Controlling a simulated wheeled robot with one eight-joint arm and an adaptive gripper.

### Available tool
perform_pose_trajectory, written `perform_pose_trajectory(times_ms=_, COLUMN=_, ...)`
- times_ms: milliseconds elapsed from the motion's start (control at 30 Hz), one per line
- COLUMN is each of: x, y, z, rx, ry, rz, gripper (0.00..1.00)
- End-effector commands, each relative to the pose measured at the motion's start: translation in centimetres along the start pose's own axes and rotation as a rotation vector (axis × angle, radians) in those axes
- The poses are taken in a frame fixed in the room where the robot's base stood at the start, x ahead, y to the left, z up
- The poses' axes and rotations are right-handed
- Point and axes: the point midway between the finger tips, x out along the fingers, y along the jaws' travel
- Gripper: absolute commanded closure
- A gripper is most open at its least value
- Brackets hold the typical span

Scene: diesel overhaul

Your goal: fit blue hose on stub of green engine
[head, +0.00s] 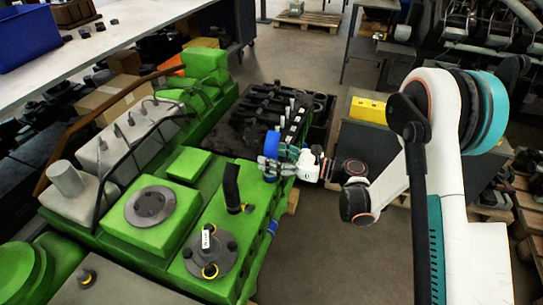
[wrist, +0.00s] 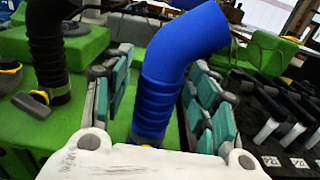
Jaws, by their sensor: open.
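The blue hose (wrist: 160,88) stands upright with its ribbed part between the fingers of my gripper (wrist: 158,82) in the wrist view, its top bending right. My gripper is open, with teal-padded fingers on both sides of the hose. In the head view the blue hose (head: 272,142) shows above my gripper (head: 272,166), at the right edge of the green engine (head: 185,162). The hose's lower end is mostly hidden by my gripper; a bit of yellow shows at its base. I cannot tell whether it sits on a stub.
A black hose (head: 231,186) stands on the engine, left of my gripper; it also shows in the wrist view (wrist: 47,45). A round flange (head: 209,252) with a tagged post is nearer. Black parts (head: 275,105) lie behind. Open floor (head: 325,240) is at the right.

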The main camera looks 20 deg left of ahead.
Motion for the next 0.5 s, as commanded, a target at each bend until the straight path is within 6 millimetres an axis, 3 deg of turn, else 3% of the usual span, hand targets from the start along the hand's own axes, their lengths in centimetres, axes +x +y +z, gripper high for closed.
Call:
perform_pose_trajectory(times_ms=233, x=-1.4, y=-0.1, z=0.0, rx=0.0, ry=0.0, rz=-0.001, gripper=0.47)
perform_pose_trajectory(times_ms=500, x=-6.8, y=-0.1, z=0.0, rx=0.0, ry=0.0, rz=-0.004, gripper=0.47)
